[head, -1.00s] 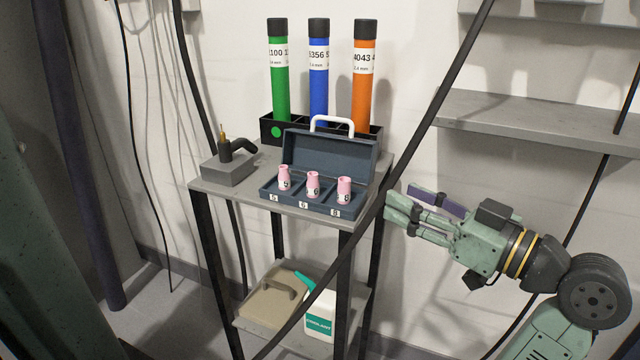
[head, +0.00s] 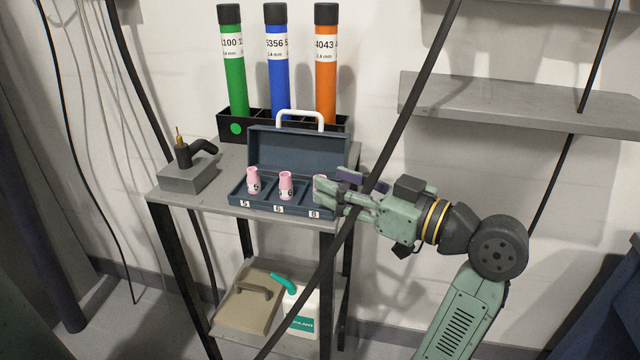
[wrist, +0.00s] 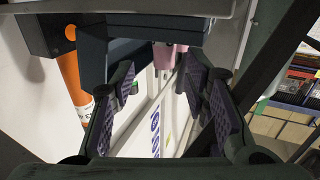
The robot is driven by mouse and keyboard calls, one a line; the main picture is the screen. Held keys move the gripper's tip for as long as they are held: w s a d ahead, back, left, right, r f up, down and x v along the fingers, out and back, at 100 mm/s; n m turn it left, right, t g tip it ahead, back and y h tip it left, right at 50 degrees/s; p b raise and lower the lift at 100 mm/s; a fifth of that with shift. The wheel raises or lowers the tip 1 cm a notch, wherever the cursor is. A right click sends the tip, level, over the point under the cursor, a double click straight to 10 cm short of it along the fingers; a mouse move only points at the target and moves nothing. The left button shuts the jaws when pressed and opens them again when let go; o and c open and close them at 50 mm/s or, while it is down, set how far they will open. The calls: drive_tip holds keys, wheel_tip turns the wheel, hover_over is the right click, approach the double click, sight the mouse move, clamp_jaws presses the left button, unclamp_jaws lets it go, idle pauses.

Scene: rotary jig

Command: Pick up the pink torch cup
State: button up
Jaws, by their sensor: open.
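In the wrist view a pink cup (wrist: 163,58) shows beyond and between the open fingers (wrist: 160,85). I cannot tell whether the fingers touch it.
The case sits on a grey cart top (head: 180,196). Behind it a black rack (head: 205,127) holds green, blue and orange tubes. A grey block with a torch (head: 188,178) stands left. A dark cable (head: 412,95) crosses in front of my gripper. A wall shelf (head: 520,103) is at right.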

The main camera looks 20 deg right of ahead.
drive_tip(key=shift+p+x, duration=0.4)
drive_tip(key=shift+x, duration=1.6)
drive_tip(key=shift+s+a, duration=0.15)
drive_tip(key=shift+c, duration=0.5)
drive_tip(key=c, duration=0.8)
